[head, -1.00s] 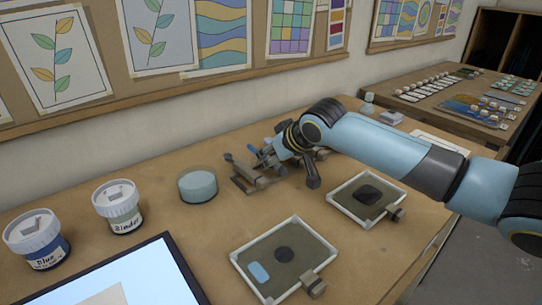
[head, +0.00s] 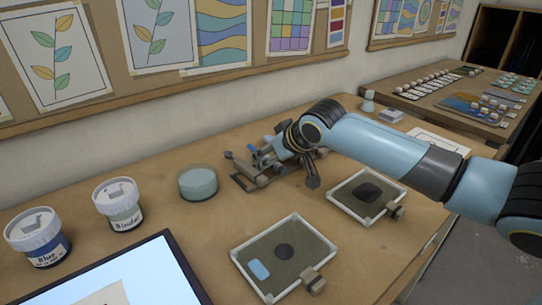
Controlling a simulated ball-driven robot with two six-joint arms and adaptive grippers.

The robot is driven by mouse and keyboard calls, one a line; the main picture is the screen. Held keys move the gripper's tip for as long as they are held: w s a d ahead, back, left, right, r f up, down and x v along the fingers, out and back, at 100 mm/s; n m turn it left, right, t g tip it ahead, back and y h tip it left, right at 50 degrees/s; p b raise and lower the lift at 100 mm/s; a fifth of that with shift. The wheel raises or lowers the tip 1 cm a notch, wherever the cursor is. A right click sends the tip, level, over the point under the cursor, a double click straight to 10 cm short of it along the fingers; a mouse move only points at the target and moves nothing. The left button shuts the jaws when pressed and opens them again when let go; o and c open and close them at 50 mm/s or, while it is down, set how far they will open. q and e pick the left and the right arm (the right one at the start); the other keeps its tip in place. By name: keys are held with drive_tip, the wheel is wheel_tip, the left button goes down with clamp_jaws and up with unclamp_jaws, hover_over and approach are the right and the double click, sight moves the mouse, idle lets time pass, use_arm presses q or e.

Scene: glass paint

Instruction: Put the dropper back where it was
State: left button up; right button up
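My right gripper (head: 274,157) reaches in from the right and is low over a small brown rack (head: 243,183) at the back of the table. A small blue part (head: 267,139), perhaps the dropper's bulb, shows beside the gripper's fingers. The fingers, the rack and the tools there overlap. I cannot tell whether the fingers are closed on the dropper or apart from it, or whether the dropper sits in the rack. My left gripper is not in view.
A round pale-blue dish (head: 198,184) stands left of the rack. A Binder jar (head: 119,205) and a Blue jar (head: 38,238) stand farther left. Two framed panels (head: 285,257) (head: 366,195) lie in front. A bright screen (head: 125,275) is at the front left.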

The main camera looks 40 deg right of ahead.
drive_tip(key=shift+s+r, duration=0.1)
drive_tip(key=v, duration=1.1)
drive_tip(key=shift+s+r, duration=0.2)
drive_tip(key=shift+r, duration=0.1)
drive_tip(key=shift+a, duration=0.1)
